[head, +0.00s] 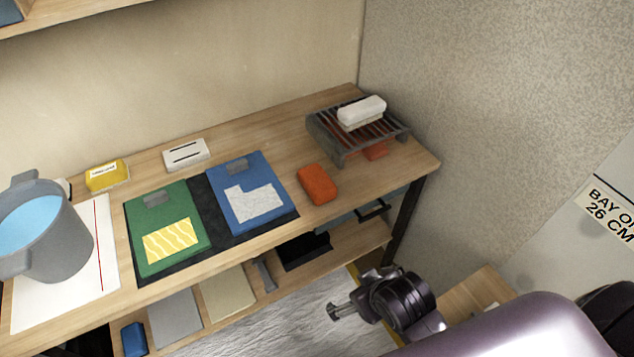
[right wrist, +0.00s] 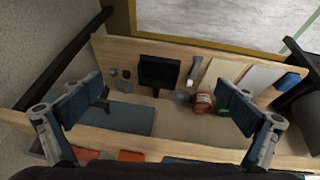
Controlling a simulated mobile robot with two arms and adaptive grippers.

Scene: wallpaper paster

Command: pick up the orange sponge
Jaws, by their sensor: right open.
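The orange sponge (head: 318,185) lies on the wooden bench top near its front edge, right of the blue board. In the right wrist view an orange block (right wrist: 130,156), seemingly this sponge, shows at the bottom, partly cut off. My right gripper (head: 362,292) is in front of the bench, below and to the right of the sponge and apart from it. In the right wrist view its two fingers (right wrist: 160,98) are spread with nothing between them. My left gripper is not in view.
A slatted rack (head: 335,152) holds a white block (head: 362,112), with another orange piece (head: 376,149) beneath it. A blue board (head: 240,190), a green board (head: 165,228) and a grey bucket (head: 50,240) stand left. A lower shelf (head: 345,245) and a wall at right bound the space.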

